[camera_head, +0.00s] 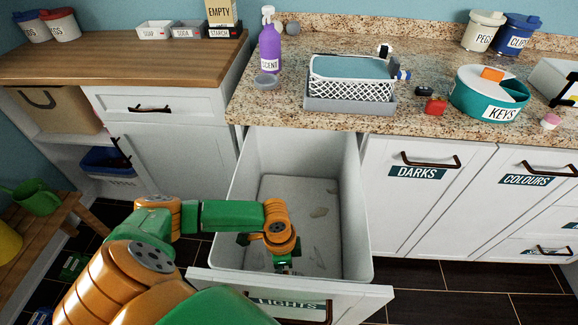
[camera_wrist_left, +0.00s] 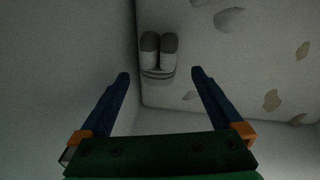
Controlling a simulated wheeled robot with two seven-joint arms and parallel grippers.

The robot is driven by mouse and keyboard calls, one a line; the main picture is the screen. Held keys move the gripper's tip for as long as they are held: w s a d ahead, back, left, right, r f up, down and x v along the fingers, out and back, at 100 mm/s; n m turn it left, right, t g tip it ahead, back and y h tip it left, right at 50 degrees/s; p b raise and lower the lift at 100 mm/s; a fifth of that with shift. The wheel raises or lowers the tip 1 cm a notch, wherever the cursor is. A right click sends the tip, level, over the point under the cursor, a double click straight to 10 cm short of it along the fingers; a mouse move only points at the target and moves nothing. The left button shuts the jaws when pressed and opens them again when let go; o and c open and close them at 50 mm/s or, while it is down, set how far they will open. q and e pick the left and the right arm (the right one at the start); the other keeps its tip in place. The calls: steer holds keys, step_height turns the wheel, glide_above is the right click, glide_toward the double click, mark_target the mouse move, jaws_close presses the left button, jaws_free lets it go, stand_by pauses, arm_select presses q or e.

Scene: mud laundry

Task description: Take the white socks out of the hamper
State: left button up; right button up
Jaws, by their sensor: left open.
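The hamper (camera_head: 345,190) is a white bin in the pulled-out drawer labelled LIGHTS, open at the top. My left arm reaches down into it, and the left gripper (camera_head: 285,268) is low inside near the front wall. In the left wrist view the left gripper (camera_wrist_left: 160,85) is open and empty, with its two blue fingers apart. The white socks (camera_wrist_left: 159,55) lie on the hamper floor ahead of and between the fingertips, a small pair with grey ends, not touched. In the head view my arm hides the socks. My right gripper is not in view.
The hamper walls (camera_head: 238,180) stand close around my gripper. Grey-brown patches (camera_wrist_left: 229,17) mark the hamper floor. The DARKS drawer (camera_head: 415,200) is shut at the right. The counter above holds a white basket (camera_head: 350,92) and a purple bottle (camera_head: 270,45).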

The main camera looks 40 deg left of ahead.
arm_select(q)
steer(key=f, duration=0.3)
steer(key=f+b, duration=0.1)
steer(key=f, duration=0.1)
steer(key=shift+s+d, duration=0.3)
steer(key=shift+d, duration=0.05)
steer(key=c, duration=1.3)
step_height(320, 180, up, 27)
steer(key=p, duration=0.7)
steer(key=shift+r, duration=0.2)
step_height(320, 180, up, 35)
steer(key=p, duration=1.7)
steer(key=shift+f+p, duration=0.15)
steer(key=shift+p, duration=0.25)
steer(key=s+d, duration=0.1)
steer(key=s, duration=0.2)
steer(key=s+d, duration=0.4)
steer(key=s, duration=0.1)
steer(key=shift+s+d, duration=0.15)
steer(key=shift+s, duration=0.15)
